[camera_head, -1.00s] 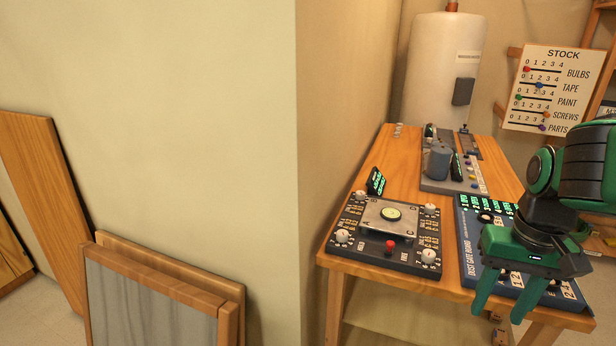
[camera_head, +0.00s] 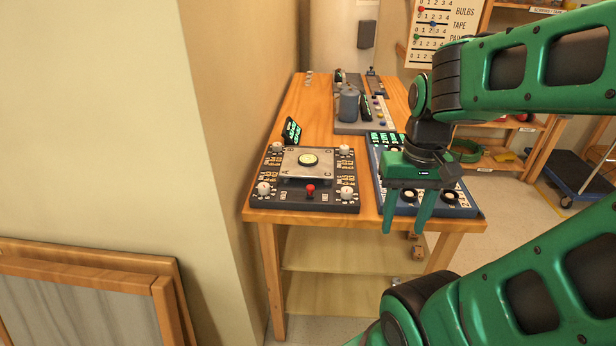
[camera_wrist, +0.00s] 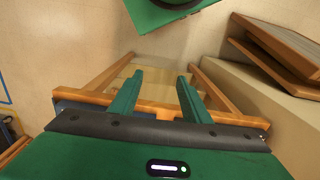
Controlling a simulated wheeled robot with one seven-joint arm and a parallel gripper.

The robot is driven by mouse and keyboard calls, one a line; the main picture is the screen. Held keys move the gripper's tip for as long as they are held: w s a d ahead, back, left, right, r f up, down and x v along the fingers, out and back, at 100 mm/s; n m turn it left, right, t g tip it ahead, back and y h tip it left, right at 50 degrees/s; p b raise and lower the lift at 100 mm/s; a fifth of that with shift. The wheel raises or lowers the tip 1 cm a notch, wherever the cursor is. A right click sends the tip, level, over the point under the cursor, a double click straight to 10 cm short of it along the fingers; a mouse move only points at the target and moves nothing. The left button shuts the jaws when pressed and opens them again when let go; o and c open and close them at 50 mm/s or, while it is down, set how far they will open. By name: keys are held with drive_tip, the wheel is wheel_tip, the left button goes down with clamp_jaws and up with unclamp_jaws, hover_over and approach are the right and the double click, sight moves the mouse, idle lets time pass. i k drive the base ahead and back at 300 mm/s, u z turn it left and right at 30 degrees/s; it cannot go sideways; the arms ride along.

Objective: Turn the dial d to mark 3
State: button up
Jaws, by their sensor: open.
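A dark panel (camera_head: 330,205) with a round level on a metal plate lies at the table's front left. It has white dials at its corners: front left (camera_head: 264,189), front right (camera_head: 347,193), back left (camera_head: 276,148) and back right (camera_head: 345,150). A blue board (camera_head: 462,211) to its right carries more round dials (camera_head: 450,196). I cannot read which dial is d or where it points. My gripper (camera_head: 404,227) is open and empty, fingers down, in front of the blue board and covering part of it. In the wrist view my gripper (camera_wrist: 160,85) has nothing between its fingers.
The wooden table (camera_head: 310,120) also holds a grey device (camera_head: 348,103) farther back. A wall (camera_head: 230,130) borders the table's left side. Framed boards (camera_head: 90,290) lean at lower left.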

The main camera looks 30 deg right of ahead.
sight(344, 149)
drive_tip(key=u, duration=0.05)
drive_tip(key=k, duration=1.05)
drive_tip(key=z, duration=0.5)
drive_tip(key=i, duration=1.45)
drive_tip(key=u, duration=0.45)
